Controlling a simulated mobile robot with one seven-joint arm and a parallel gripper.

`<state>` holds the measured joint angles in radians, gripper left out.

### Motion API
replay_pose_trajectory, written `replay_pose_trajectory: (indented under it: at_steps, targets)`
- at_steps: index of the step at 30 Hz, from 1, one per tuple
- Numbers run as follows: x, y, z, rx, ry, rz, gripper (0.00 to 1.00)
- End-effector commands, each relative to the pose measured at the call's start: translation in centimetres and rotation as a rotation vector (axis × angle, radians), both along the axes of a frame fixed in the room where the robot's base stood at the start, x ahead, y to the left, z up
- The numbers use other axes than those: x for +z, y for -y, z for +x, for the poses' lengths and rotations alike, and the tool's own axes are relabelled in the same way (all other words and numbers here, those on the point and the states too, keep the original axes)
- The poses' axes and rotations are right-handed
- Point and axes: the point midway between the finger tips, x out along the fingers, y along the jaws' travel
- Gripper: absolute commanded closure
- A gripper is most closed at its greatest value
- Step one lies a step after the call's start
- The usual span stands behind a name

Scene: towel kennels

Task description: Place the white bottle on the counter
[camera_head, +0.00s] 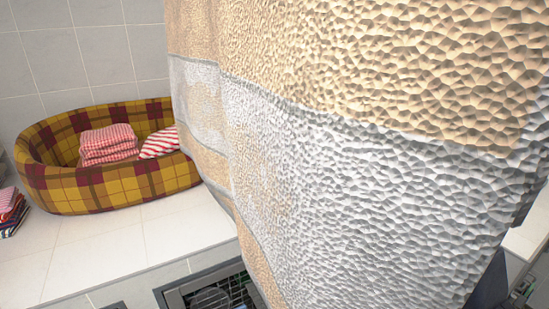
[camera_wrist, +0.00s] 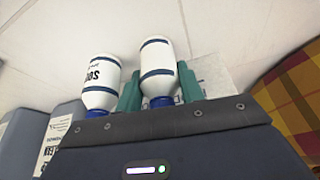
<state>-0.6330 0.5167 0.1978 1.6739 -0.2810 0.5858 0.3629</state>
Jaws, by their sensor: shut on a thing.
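In the wrist view, my gripper (camera_wrist: 160,92) has its two teal fingers closed on either side of a white bottle (camera_wrist: 157,58) with dark blue bands and a blue cap. The cap points toward the bottom of the picture. A second white bottle (camera_wrist: 100,82), with dark lettering and a blue cap, is just left of the fingers and outside them. The white tiled counter (camera_head: 105,262) shows in the head view. My gripper and both bottles cannot be seen there. Whether the held bottle touches a surface cannot be told.
A large beige-and-white towel (camera_head: 340,150) covers most of the head view. A plaid pet bed (camera_head: 105,198) with folded red-and-white towels (camera_head: 107,143) sits on the counter; folded cloths (camera_head: 12,212) lie left. A barred kennel front (camera_head: 212,293) is below. Grey containers (camera_wrist: 20,140) show in the wrist view.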

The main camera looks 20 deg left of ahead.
Motion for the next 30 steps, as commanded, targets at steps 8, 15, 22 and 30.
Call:
replay_pose_trajectory:
  at_steps: [8, 15, 22, 30]
  targets:
    - [-0.2, 0.0, 0.0, 0.000, 0.000, 0.000, 0.87]
    - [-0.2, 0.0, 0.0, -0.001, 0.000, 0.000, 0.40]
    - [-0.1, 0.0, 0.0, -0.001, 0.000, 0.000, 0.40]
    - [3.0, 0.7, -0.9, -0.001, 0.001, 0.003, 0.40]
